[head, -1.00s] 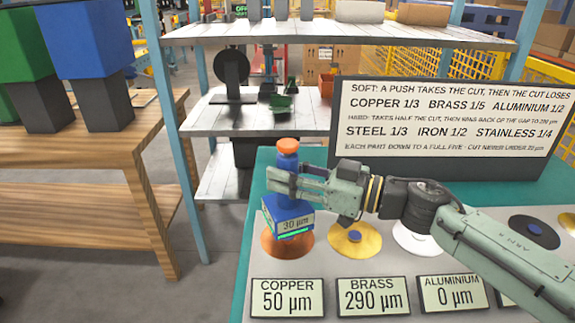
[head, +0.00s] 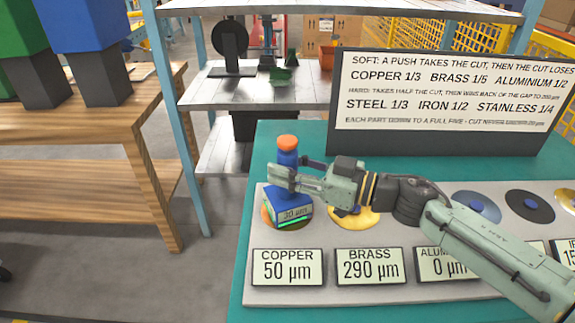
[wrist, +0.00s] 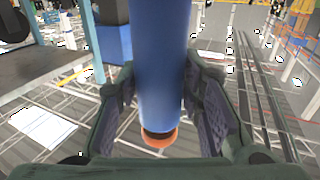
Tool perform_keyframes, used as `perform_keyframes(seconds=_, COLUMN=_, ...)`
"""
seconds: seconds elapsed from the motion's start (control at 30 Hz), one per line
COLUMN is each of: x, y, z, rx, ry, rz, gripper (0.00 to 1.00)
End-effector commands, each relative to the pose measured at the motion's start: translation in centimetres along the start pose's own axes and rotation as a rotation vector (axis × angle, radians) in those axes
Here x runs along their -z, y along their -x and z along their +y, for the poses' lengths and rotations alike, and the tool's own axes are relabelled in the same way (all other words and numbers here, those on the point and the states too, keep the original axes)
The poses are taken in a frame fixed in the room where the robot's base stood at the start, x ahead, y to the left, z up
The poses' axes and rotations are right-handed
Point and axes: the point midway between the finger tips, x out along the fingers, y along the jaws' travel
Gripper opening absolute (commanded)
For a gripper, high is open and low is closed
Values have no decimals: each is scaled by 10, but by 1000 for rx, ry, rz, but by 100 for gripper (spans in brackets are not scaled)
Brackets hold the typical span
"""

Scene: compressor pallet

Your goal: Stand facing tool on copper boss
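The facing tool (head: 290,205) stands upright at the copper boss (head: 266,216). It has a blue square body, a lit 30 µm label, a blue neck and an orange knob (head: 287,142). Its body hides most of the copper disc. My gripper (head: 287,177) comes in level from the right, at neck height. Its fingers are spread, one in front of the neck and one behind. In the wrist view the blue neck (wrist: 160,75) runs between the pads, with gaps showing on both sides lower down. The copper display (head: 288,267) reads 50 µm.
The brass boss (head: 352,216) is right of copper, partly under my gripper; its display (head: 368,266) reads 290 µm. My arm crosses above the other bosses. A rule sign (head: 450,95) stands behind the panel. A wooden bench (head: 80,125) is at left.

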Motion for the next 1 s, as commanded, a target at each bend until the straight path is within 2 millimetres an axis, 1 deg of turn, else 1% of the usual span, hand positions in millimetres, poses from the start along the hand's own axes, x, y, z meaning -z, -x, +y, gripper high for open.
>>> perform_keyframes(seconds=0.03, x=0, y=0, z=0, rx=0, ry=0, rz=0, gripper=39)
perform_keyframes(seconds=0.2, x=0, y=0, z=0, rx=0, ry=0, rz=0, gripper=51)
perform_keyframes(seconds=0.23, x=0, y=0, z=0, rx=0, ry=0, rz=0, gripper=51)
perform_keyframes(seconds=0.47, x=1, y=0, z=0, rx=0, ry=0, rz=0, gripper=51)
perform_keyframes(seconds=0.57, x=5, y=0, z=0, rx=0, ry=0, rz=0, gripper=51)
perform_keyframes(seconds=0.67, x=2, y=11, z=1, rx=-3, ry=1, rz=0, gripper=51)
perform_keyframes(seconds=0.73, x=1, y=23, z=1, rx=-5, ry=2, rz=0, gripper=51)
perform_keyframes(seconds=1.0, x=1, y=82, z=1, rx=-4, ry=1, rz=0, gripper=51)
